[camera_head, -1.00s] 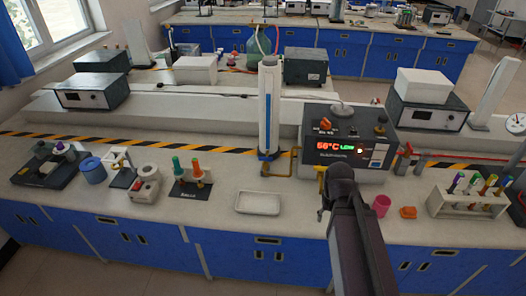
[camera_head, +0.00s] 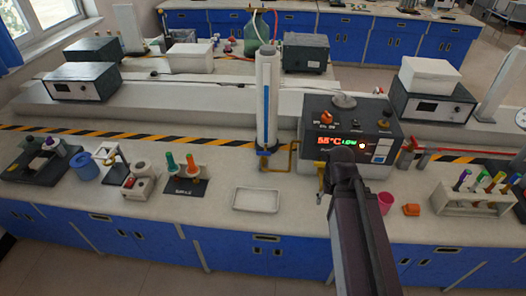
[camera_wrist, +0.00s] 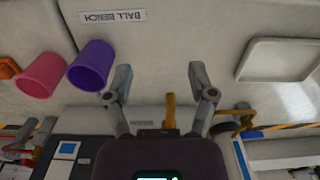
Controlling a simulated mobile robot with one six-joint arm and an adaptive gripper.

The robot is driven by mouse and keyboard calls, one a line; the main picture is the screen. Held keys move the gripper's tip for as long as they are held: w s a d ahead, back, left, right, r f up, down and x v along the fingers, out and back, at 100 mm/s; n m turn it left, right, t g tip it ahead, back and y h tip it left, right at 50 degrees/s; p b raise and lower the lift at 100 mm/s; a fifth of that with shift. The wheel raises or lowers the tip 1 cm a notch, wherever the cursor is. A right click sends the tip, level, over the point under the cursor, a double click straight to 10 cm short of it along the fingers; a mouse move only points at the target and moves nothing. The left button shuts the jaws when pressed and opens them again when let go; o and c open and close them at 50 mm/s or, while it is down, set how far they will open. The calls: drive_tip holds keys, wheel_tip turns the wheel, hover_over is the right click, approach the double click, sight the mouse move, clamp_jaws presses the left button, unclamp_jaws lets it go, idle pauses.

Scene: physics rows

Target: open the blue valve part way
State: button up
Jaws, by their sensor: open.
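A small blue part (camera_head: 263,152), which may be the blue valve, sits at the foot of the tall white column (camera_head: 267,100), beside a yellow pipe. A blue part also shows by the yellow pipe in the wrist view (camera_wrist: 251,134), right of my gripper. My gripper (camera_wrist: 160,72) is open, its two fingers spread with nothing between the tips. A yellow upright piece (camera_wrist: 170,110) shows between the fingers' bases; whether it touches them I cannot tell. In the head view my arm stands before the heater box and hides the fingers.
The heater box (camera_head: 350,132) has a lit display. A white tray (camera_head: 256,199) lies left of my arm. A pink cup (camera_head: 386,201), an orange piece (camera_head: 411,209) and a test-tube rack (camera_head: 470,203) stand right. In the wrist view, a purple cup (camera_wrist: 91,66) is near the left finger.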

drive_tip(key=shift+o, duration=0.5)
drive_tip(key=w+a+r+p, duration=0.2)
drive_tip(key=w+a, duration=0.2)
drive_tip(key=w, duration=0.3)
drive_tip(key=w+a+r+p, duration=0.3)
drive_tip(key=w+a, duration=0.1)
drive_tip(key=w, duration=0.2)
drive_tip(key=shift+w, duration=0.35)
wheel_tip(320, 180, up, 5)
drive_tip(key=p, duration=0.5)
hover_over(264, 152)
drive_tip(key=shift+w+a+f, duration=0.1)
drive_tip(key=shift+f, duration=0.1)
drive_tip(key=shift+f+b, duration=0.1)
drive_tip(key=shift+b, duration=0.2)
wheel_tip(264, 152, down, 14)
drive_tip(key=b, duration=1.3)
drive_tip(key=shift+r+b, duration=0.2)
drive_tip(key=shift+b, duration=0.1)
drive_tip(key=shift+c, duration=0.2)
drive_tip(key=c, duration=0.8)
